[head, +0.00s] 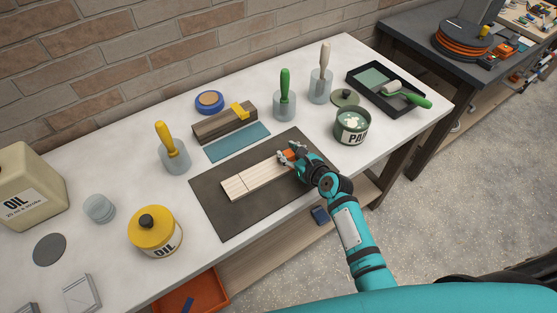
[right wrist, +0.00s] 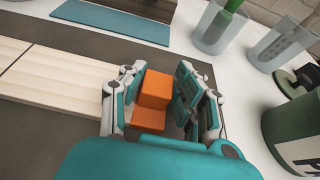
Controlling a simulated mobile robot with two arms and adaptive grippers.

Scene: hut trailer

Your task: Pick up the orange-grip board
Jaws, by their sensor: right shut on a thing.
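The orange-grip board (head: 252,180) is a pale wooden strip with grooves, lying over the dark mat (head: 217,213) on the white bench. I cannot tell whether it touches the mat or is slightly raised. Its orange grip (head: 289,154) is at the right end. My right gripper (head: 290,156) is at that end, shut on the grip. In the right wrist view, the orange grip (right wrist: 153,92) sits between the fingers, with the pale board (right wrist: 50,78) stretching left. My left gripper is out of view.
A teal sheet (head: 237,142) and a sanding block (head: 222,125) lie behind the mat. A paint can (head: 352,128) and a black roller tray (head: 408,104) stand to the right. Brushes in jars line the back. A yellow oil tin (head: 155,232) stands left of the mat.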

